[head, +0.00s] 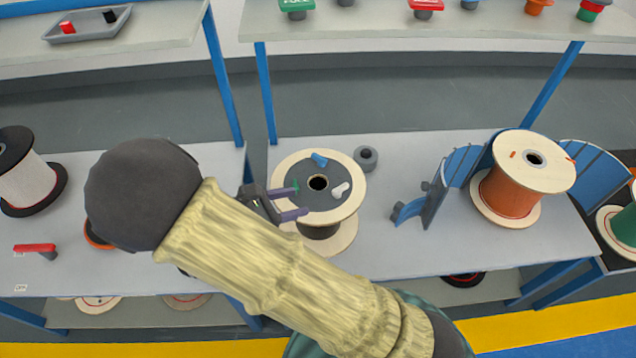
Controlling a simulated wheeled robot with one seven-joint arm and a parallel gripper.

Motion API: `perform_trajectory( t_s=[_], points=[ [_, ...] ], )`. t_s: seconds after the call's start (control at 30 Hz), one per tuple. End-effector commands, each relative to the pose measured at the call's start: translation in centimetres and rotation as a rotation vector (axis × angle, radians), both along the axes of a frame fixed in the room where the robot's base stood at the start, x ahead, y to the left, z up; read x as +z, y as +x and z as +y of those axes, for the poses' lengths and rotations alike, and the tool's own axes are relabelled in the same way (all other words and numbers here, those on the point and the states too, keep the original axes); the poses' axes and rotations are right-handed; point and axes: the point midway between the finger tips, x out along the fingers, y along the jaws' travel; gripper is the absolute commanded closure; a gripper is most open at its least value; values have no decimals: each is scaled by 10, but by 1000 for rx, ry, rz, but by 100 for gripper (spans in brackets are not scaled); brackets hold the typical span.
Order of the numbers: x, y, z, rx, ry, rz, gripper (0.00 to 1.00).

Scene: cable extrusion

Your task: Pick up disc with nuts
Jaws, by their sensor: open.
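A dark grey disc (322,203) lies on top of a wooden spool (349,224) on the middle table. On the disc sit a blue nut (319,159) and a white nut (340,189), around a central hole. A small green piece (296,187) shows at my gripper's upper finger; I cannot tell if they touch. My gripper (299,202) is open, with its two purple fingers reaching over the disc's left part. My arm hides part of the table below and left of the spool.
A small grey ring (366,158) stands right behind the spool. A blue curved holder (413,208) and an orange cable spool (518,190) stand to the right. A black-and-white spool (24,176) and a red-handled part (35,249) are on the left table.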

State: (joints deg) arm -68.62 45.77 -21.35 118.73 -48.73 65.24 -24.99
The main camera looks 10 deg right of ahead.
Motion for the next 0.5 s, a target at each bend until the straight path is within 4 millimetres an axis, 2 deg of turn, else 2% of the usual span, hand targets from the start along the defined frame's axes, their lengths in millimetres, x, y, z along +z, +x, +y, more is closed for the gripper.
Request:
perform_trajectory(
  t_s=[0.3, 0.5],
  points=[
    [-21, 21, -46, -2, -2, 1, 55],
    [-25, 25, -54, -1, 2, 1, 55]
  ],
)
